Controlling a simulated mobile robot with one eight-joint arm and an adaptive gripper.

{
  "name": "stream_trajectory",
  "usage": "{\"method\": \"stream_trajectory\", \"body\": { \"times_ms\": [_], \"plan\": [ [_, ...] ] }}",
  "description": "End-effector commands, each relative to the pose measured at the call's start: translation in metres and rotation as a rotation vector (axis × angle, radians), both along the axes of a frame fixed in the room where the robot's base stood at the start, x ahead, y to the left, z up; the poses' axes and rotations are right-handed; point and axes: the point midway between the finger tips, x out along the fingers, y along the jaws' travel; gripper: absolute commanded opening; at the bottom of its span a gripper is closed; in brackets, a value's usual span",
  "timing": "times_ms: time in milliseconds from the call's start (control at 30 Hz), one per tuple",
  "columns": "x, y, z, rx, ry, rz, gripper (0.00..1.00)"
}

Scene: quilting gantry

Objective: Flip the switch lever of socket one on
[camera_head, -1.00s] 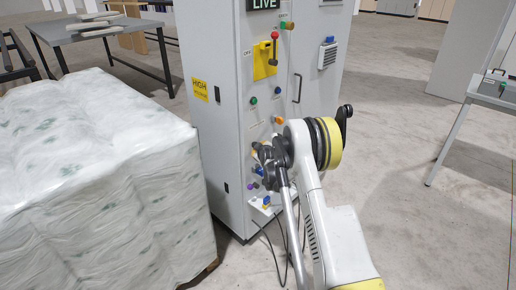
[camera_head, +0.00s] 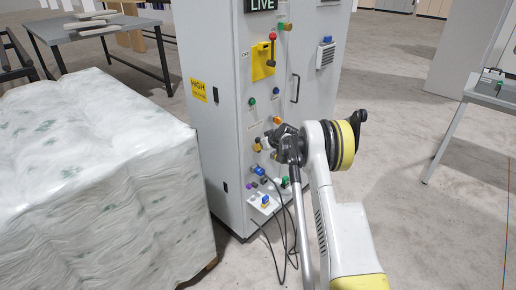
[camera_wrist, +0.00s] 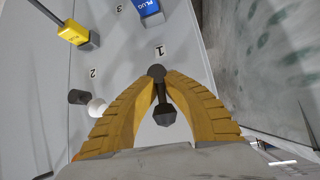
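In the wrist view a black lever (camera_wrist: 165,115) sits below the printed label "1" (camera_wrist: 159,50) on the grey cabinet panel. Its round end is at the top and its thicker end points down in the picture. The orange fingers of my gripper (camera_wrist: 158,82) stand on both sides of this lever, their tips close together near its round end. A gap shows beside the thicker end; contact at the tips cannot be told. In the head view my gripper (camera_head: 272,138) is at the front of the cabinet (camera_head: 222,150), mostly hiding the lever.
A yellow plug (camera_wrist: 75,33) and a blue plug (camera_wrist: 148,10) stick out nearby. A black knob (camera_wrist: 77,96) and a white knob (camera_wrist: 97,107) sit near label "2". A wrapped pallet (camera_head: 95,180) stands left of the cabinet.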

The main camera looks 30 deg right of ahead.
Motion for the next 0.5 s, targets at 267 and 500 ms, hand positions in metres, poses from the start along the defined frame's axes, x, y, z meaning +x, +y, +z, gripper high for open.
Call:
{"method": "stream_trajectory", "body": {
  "times_ms": [267,500],
  "plan": [
    [0.0001,-0.0001,-0.0005,0.008,0.003,0.001,0.00],
    [0.0000,-0.0001,-0.0006,0.007,0.003,0.000,0.29]
  ]
}}
